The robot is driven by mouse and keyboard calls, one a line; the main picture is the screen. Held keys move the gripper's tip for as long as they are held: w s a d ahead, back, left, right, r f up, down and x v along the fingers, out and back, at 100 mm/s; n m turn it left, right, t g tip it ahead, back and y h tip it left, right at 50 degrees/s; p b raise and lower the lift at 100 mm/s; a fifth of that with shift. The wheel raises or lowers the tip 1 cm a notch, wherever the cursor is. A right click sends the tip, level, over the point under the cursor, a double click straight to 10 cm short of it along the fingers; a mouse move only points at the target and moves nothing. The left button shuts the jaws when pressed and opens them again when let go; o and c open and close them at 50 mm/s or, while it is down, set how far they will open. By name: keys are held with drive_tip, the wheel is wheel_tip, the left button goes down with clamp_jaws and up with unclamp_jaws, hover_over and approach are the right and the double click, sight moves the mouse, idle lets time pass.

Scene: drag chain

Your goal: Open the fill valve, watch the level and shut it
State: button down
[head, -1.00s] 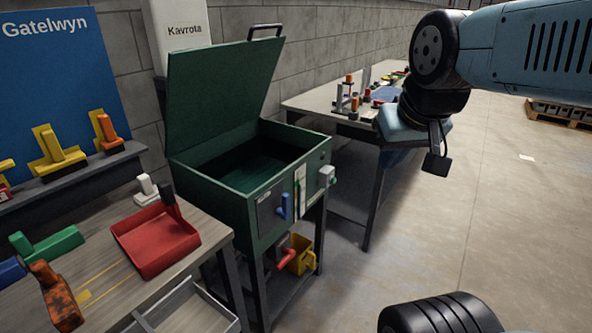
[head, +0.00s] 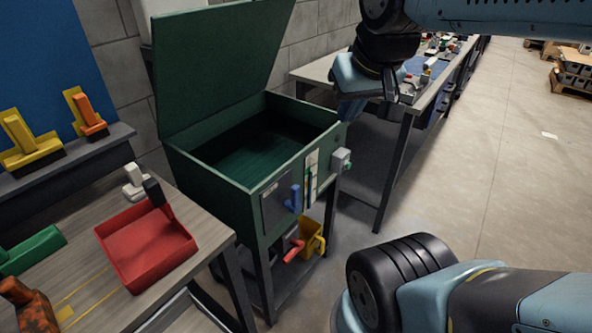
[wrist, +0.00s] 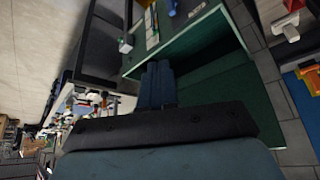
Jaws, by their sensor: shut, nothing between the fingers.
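A green tank (head: 225,205) with its lid raised stands on a dark stand. Its front carries a blue lever handle (head: 295,198), a pale upright gauge strip (head: 310,177) with green in it, and a grey box (head: 341,160) with a green button. A red handle (head: 293,252) sits lower, under the tank. In the wrist view the blue handle (wrist: 172,8), gauge strip (wrist: 152,27) and grey box (wrist: 125,44) show beyond my gripper (wrist: 157,66). The fingers are together, empty, over the tank's rim area. Which handle is the fill valve, I cannot tell.
A yellow bucket (head: 313,238) stands below the tank. A workbench with a red tray (head: 146,246) is at left, close to the tank. Another bench (head: 316,71) with small parts stands behind at right. The floor (head: 490,130) at right is open.

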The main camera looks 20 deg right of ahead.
drive_tip(key=w+d+f+m+g+y, duration=0.15)
drive_tip(key=w+f+m+g, duration=0.45)
drive_tip(key=w+m, duration=0.8)
drive_tip(key=w+d+f+m+g+y, duration=0.1)
drive_tip(key=w+d+f+m, duration=0.1)
drive_tip(key=w+f+m, duration=0.3)
drive_tip(key=w+d+f+m+g+y, duration=0.1)
drive_tip(key=w+f+m, duration=0.4)
drive_tip(key=f+m, duration=0.5)
wheel_tip(320, 180, down, 2)
drive_tip(key=shift+d+f, duration=0.15)
drive_tip(key=shift+d, duration=0.2)
